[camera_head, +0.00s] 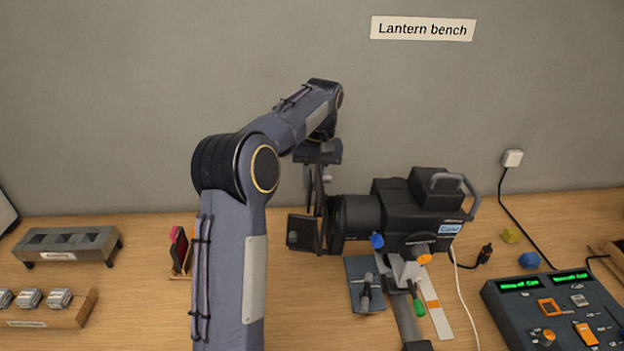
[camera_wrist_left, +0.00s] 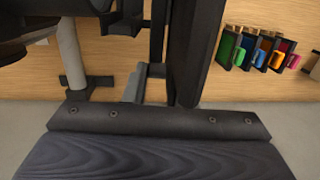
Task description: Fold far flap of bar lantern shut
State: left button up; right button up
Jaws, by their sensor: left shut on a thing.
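The black lantern (camera_head: 400,205) stands at the middle right of the bench, its front facing left. Dark flaps are at its front; one with a round knob (camera_head: 302,233) stands out toward the left. The far flap (camera_head: 318,195) shows as a thin, nearly edge-on dark plate at the upper front. My left gripper (camera_head: 320,172) is at the top of that flap and appears shut on it; the fingertips are small and partly hidden. In the left wrist view, dark upright plates (camera_wrist_left: 190,50) fill the middle, and I cannot tell which flap each is. My right gripper is out of view.
A control desk (camera_head: 555,315) is at the lower right. A rack of coloured frames (camera_wrist_left: 258,50) shows in the left wrist view. A grey rack (camera_head: 68,243) and a wooden tray (camera_head: 50,315) are on the left. A grey wall (camera_head: 150,100) is behind the bench.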

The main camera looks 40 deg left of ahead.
pick_arm(q)
jog(key=shift+d, duration=0.2)
jog(key=o, duration=0.9)
jog(key=shift+w+d, duration=0.15)
jog(key=shift+w, duration=0.05)
jog(key=shift+c, duration=0.2)
jog(key=shift+s, duration=0.1)
jog(key=shift+r, duration=0.2)
notch_tip(320, 180, up, 7)
jog(key=w, duration=0.1)
jog(key=shift+r, duration=0.15)
jog(key=shift+d, duration=0.15)
